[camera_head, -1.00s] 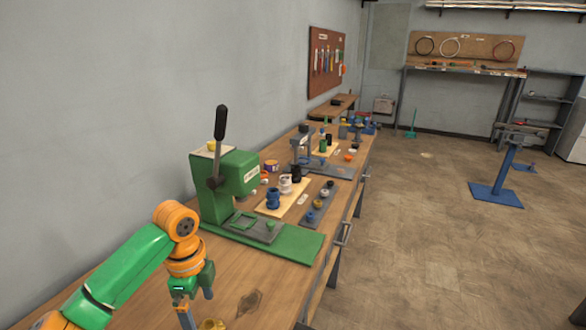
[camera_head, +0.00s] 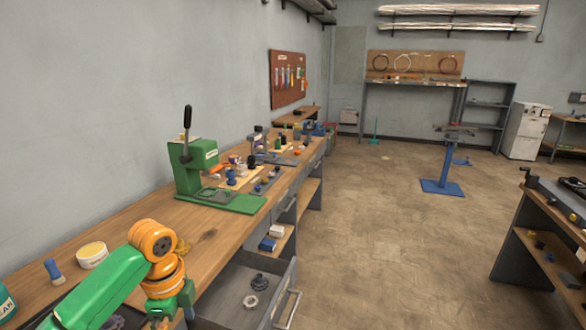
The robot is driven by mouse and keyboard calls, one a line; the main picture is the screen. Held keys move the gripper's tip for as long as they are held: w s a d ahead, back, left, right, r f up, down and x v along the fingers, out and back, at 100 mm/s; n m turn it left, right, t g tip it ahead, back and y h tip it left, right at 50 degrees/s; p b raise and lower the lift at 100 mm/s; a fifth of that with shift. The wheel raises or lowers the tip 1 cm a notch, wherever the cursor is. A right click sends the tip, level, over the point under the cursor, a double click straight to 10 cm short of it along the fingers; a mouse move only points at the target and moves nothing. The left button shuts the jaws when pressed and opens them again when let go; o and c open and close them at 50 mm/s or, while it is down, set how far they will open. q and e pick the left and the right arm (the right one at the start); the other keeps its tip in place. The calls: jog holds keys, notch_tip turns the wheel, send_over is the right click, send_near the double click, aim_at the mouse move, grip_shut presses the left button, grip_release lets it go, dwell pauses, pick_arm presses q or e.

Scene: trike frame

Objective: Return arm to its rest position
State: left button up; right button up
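My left arm (camera_head: 100,290), green with orange joints, comes in from the lower left beside the front edge of the long wooden workbench (camera_head: 140,222). Its wrist points down. My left gripper (camera_head: 165,322) is at the bottom edge of the picture and mostly cut off, so I cannot tell whether it is open or holds anything. My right arm and gripper are not in view.
A green lever press (camera_head: 188,168) stands on the bench. A grey drawer (camera_head: 238,290) stands open below it, close to my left gripper. A blue-based stand (camera_head: 442,187) is on the open floor. Another bench (camera_head: 520,240) is at the right. The middle floor is clear.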

pick_arm(q)
notch_tip(320, 180, down, 14)
jog(key=w+d+n+t+h, duration=0.1)
jog(key=w+d+n, duration=0.1)
jog(key=n, duration=0.3)
jog(key=s+f+n, duration=0.2)
jog(key=s+f, duration=0.1)
jog(key=f, duration=0.4)
jog(key=s+f+n, duration=0.2)
jog(key=s+f, duration=0.1)
jog(key=f, duration=0.3)
jog(key=s+a+f+n, duration=0.1)
jog(key=s+f+n, duration=0.2)
jog(key=s+f, duration=0.7)
jog(key=s+f+n, duration=0.1)
jog(key=s+f, duration=0.1)
jog(key=s, duration=0.8)
jog(key=s+d+f+n+y, duration=0.1)
jog(key=s+f+n, duration=0.1)
jog(key=s, duration=0.9)
jog(key=shift+f, duration=0.85)
jog(key=shift+d, duration=0.1)
